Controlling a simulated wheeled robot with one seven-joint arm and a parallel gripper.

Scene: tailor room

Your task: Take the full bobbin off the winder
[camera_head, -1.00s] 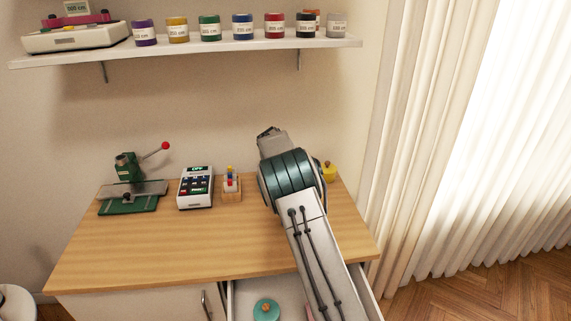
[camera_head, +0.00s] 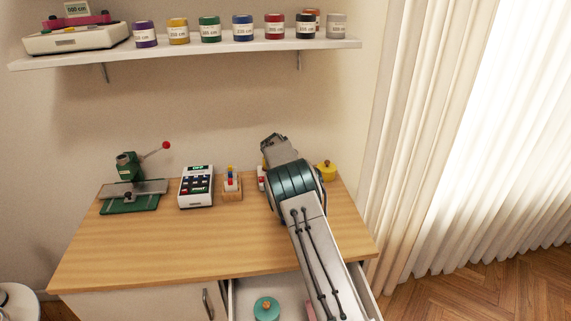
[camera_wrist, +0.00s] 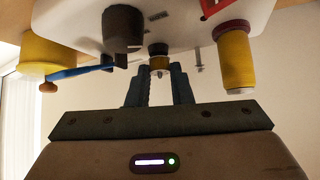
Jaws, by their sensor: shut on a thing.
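The winder (camera_wrist: 205,35) fills the top of the wrist view, upside down, with a white body, a dark round knob and a thread spool of yellow thread (camera_wrist: 235,62). In the head view only a sliver of the winder (camera_head: 262,178) shows beside my arm. The bobbin (camera_wrist: 158,62), small with yellow thread, is between my fingertips, close to a dark round part of the winder. My gripper (camera_wrist: 160,74) is shut on it. In the head view my wrist hides the bobbin. I cannot tell whether the bobbin is still on its spindle.
A yellow pot (camera_head: 326,171) stands right of my wrist. A card-reader-like keypad (camera_head: 196,187), a small wooden holder (camera_head: 231,186) and a green press (camera_head: 132,185) stand to the left. An open drawer (camera_head: 240,290) is in front.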

